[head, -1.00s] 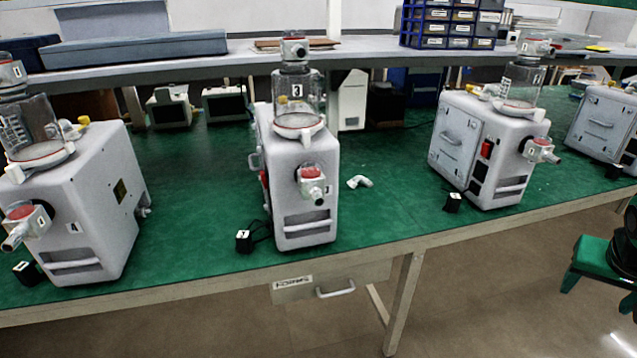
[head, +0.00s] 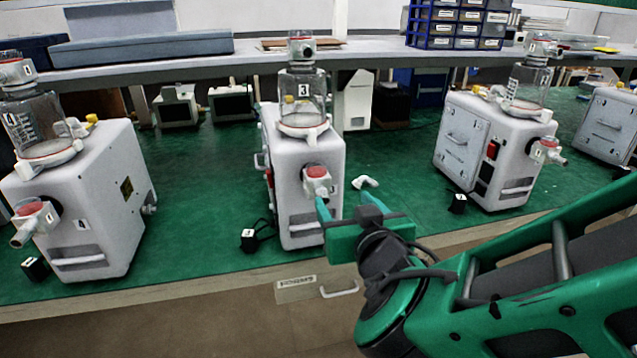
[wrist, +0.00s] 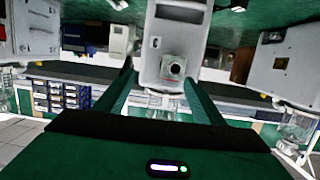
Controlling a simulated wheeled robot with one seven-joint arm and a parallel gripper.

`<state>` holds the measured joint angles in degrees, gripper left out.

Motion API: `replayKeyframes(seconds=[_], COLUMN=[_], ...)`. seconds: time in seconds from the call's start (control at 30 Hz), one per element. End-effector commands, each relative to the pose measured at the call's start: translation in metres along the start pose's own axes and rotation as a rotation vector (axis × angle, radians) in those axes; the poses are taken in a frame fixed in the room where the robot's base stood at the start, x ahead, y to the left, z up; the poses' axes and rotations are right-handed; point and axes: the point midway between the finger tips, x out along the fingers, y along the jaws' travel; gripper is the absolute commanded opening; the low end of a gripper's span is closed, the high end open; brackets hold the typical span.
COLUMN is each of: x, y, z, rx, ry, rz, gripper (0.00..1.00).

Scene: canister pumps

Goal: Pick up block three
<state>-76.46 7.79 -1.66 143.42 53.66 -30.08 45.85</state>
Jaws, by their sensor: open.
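Small black blocks with white-labelled tops lie on the green bench: one beside the middle pump (head: 248,239), one by the left pump (head: 34,268), one by the right pump (head: 457,203). Their labels are too small to read surely, so I cannot tell which is block three. The middle pump (head: 312,180) carries a canister marked 3 (head: 303,92). My gripper (head: 352,214) is open and empty, in front of the middle pump's lower right. In the upside-down wrist view, that pump (wrist: 165,35) shows beyond my gripper's spread fingers (wrist: 158,85). No block shows clearly there.
The left pump (head: 90,200) and right pump (head: 493,150) flank the middle one. A white elbow fitting (head: 365,182) lies right of the middle pump. A drawer handle (head: 338,290) is under the bench's front edge. Green bench (head: 205,200) is clear between the left and middle pumps.

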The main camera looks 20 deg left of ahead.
Motion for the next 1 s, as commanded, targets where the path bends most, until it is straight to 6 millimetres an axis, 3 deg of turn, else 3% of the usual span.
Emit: replayKeyframes(seconds=[0.13, 0.4, 0.67, 1.0], x=[0.003, 0.041, 0.058, 0.100], y=[-0.018, -0.019, -0.021, -0.029], z=[-0.002, -0.003, -0.003, -0.002], rx=[-0.005, -0.004, -0.004, -0.005], ry=[0.018, 0.019, 0.019, 0.018], rz=[-0.035, -0.035, -0.035, -0.035], gripper=[0.63, 0.63, 0.63, 0.63])
